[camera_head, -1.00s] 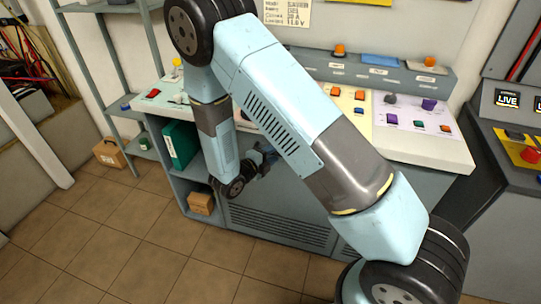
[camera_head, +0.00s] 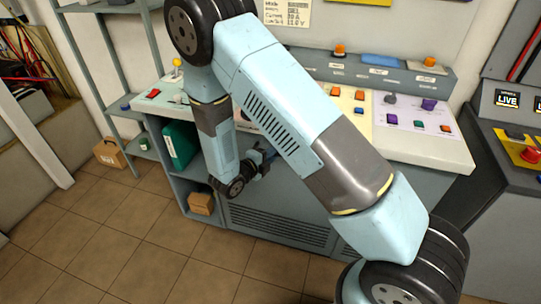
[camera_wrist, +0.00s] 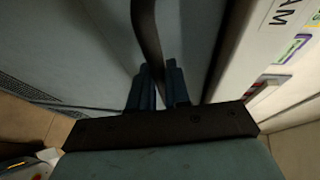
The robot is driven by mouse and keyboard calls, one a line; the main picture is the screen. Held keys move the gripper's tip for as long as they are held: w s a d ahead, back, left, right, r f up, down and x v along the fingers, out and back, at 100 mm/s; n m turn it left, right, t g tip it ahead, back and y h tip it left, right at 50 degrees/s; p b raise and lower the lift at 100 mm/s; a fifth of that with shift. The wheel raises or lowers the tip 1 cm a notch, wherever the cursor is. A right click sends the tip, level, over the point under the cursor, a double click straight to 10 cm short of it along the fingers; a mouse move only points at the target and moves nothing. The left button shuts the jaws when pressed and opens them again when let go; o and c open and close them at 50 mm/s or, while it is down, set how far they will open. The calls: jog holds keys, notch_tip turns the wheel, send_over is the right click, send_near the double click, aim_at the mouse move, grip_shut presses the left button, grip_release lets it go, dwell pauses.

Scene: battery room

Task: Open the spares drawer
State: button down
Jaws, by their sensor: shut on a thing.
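My gripper (camera_wrist: 160,72) is shut on a dark bar handle (camera_wrist: 146,28) in the wrist view. The handle runs up from between the fingers to the top edge. A plain grey-blue front (camera_wrist: 75,40) lies behind the handle; I cannot tell its edges, nor any gap that would show the drawer open. In the head view my gripper (camera_head: 262,161) is low in front of the grey bench cabinet, partly behind my arm. The handle and most of the drawer front are hidden there.
An open shelf bay beside my gripper holds a green binder (camera_head: 180,145) and a small cardboard box (camera_head: 201,203). The bench top (camera_head: 425,148) carries several buttons and knobs above. Another box (camera_head: 109,153) sits further left. The tiled floor in front is clear.

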jog(key=shift+f, duration=0.1)
jog(key=s+a, duration=0.3)
jog(key=s, duration=0.6)
jog(key=s+a, duration=0.4)
jog(key=s, duration=0.6)
jog(key=shift+s, duration=0.3)
jog(key=c, duration=1.1)
grip_release()
jog(key=shift+a, duration=0.1)
jog(key=v, duration=1.3)
jog(key=shift+s+a, duration=0.2)
jog(key=shift+s, duration=0.05)
